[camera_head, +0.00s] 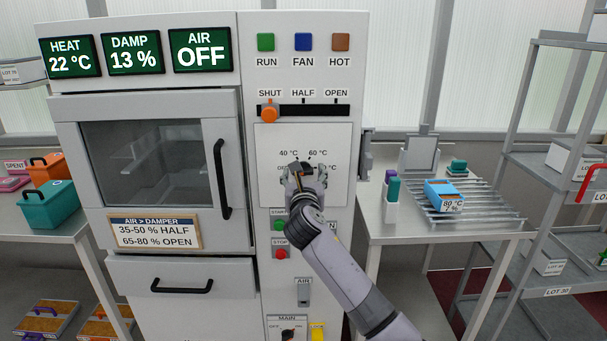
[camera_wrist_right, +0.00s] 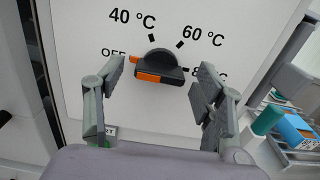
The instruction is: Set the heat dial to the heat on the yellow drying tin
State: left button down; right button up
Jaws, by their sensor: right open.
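The heat dial (camera_wrist_right: 160,64) is a dark round knob with an orange front and a small orange pointer, which appears turned toward OFF. Marks for 40 °C, 60 °C and a partly hidden 80 °C surround it. I cannot make out a yellow drying tin. A blue tin (camera_head: 444,193) on the right-hand rack carries a label reading 80 °C. My left gripper is out of view.
The heat display (camera_head: 70,57) reads 22 °C. The orange damper slider (camera_head: 269,113) sits at SHUT. Start and stop buttons (camera_head: 280,253) lie just below my right gripper. A wire rack (camera_head: 480,205) stands to the right; teal and orange tins (camera_head: 48,205) stand to the left.

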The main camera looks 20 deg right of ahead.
jog(key=shift+w+d, duration=0.1)
jog(key=shift+w, duration=0.25)
jog(key=c, duration=1.2)
jog(key=shift+o, duration=0.2)
